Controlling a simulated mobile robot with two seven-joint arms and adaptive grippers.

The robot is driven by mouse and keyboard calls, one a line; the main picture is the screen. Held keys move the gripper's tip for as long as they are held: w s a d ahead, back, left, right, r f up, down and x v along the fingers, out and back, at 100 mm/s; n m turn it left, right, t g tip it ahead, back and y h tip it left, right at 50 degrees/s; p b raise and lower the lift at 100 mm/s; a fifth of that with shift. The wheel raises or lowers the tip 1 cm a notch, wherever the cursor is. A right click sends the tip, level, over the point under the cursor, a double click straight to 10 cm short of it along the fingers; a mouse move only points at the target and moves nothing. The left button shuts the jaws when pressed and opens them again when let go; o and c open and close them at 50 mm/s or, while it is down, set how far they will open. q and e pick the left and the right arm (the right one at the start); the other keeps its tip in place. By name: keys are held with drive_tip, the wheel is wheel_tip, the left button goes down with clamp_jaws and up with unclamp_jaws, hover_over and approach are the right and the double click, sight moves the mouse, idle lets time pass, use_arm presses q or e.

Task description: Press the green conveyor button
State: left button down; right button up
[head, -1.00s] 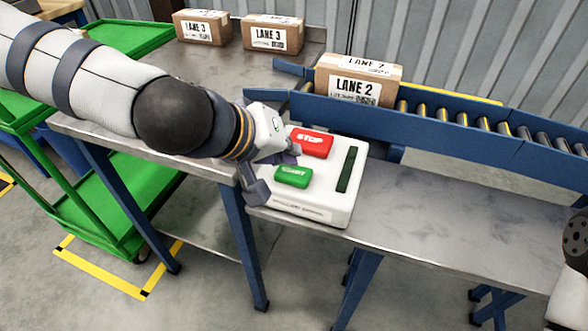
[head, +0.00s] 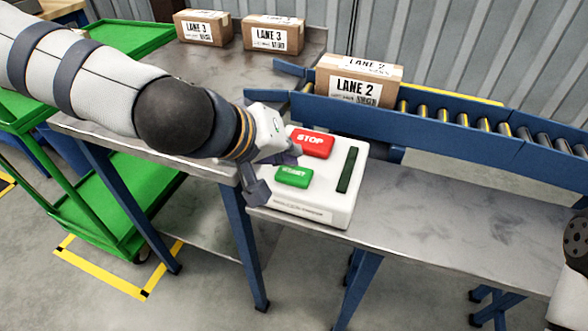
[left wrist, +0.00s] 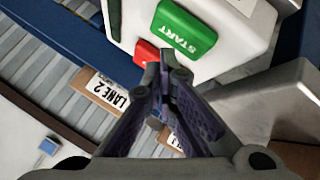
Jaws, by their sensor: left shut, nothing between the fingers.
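The green START button (head: 293,177) sits on a white control box (head: 318,212) on the metal table. It also shows in the left wrist view (left wrist: 183,27), beyond my fingertips and apart from them. The red STOP button (head: 312,143) is behind it on the same box; in the left wrist view the red button (left wrist: 146,53) is partly hidden by my fingers. My left gripper (head: 275,172) is at the left side of the box, close to the green button. Its fingers (left wrist: 165,75) are shut and empty. My right gripper is not in view.
A carton marked LANE 2 (head: 358,82) rests at the left end of the blue roller conveyor (head: 460,135). Two LANE 3 cartons (head: 203,28) (head: 273,34) stand on the back table. A dark green strip (head: 347,170) lies on the box's right side. The table right of the box is clear.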

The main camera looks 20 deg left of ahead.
use_arm(q)
drive_tip(key=shift+f, duration=0.4)
